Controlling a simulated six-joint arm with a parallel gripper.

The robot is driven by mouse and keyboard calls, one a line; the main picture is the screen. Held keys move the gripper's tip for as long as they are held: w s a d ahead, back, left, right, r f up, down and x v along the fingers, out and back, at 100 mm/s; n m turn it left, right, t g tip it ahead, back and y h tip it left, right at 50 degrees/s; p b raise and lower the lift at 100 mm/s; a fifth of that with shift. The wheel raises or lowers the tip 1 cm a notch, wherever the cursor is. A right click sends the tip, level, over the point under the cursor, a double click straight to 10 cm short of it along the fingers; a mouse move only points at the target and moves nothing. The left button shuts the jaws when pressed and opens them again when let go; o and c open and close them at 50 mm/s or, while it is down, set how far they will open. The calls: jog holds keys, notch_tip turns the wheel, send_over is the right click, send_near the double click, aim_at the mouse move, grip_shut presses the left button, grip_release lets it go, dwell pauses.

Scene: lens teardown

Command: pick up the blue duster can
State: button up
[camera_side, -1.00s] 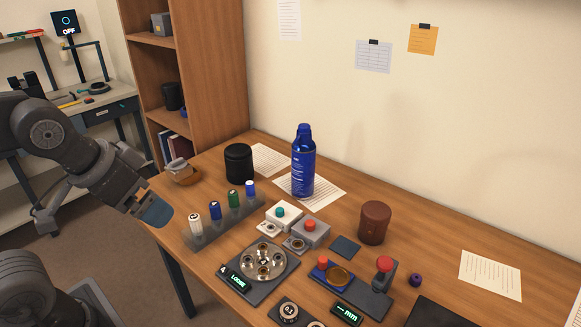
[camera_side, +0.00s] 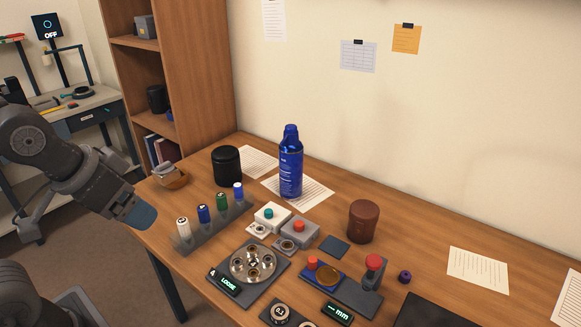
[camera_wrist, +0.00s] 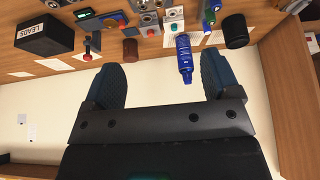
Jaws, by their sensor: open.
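The blue duster can (camera_side: 290,168) stands upright on a paper sheet toward the back of the wooden table in the side view. In the wrist view the can (camera_wrist: 185,58) appears upside down, beyond and between the two spread fingers. My gripper (camera_side: 141,215) is at the table's left edge in the side view, well apart from the can. In the wrist view my gripper (camera_wrist: 163,84) is open, with nothing between its blue-tipped fingers.
A black cylinder (camera_side: 227,166) stands left of the can. A rack of small bottles (camera_side: 212,224) lies between my gripper and the can. Button boxes (camera_side: 298,232) are in front of the can, and a brown leather cup (camera_side: 363,221) is to its right. The wall is behind.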

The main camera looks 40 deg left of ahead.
jog(key=shift+c, duration=0.6)
jog(key=w+r, duration=0.5)
jog(key=w, duration=0.6)
jog(key=t, duration=0.1)
send_over(287, 132)
jog(key=s+d, duration=0.1)
jog(key=s, duration=0.6)
notch_tip(287, 132, down, 4)
jog(key=x, duration=0.8)
jog(key=shift+w+f, duration=0.15)
jog(key=shift+f, duration=0.1)
jog(key=shift+a+x, duration=0.25)
jog(key=shift+x, duration=1.2)
jog(key=shift+a+x, duration=0.2)
jog(key=shift+x, duration=1.2)
jog(key=shift+w+r, duration=0.15)
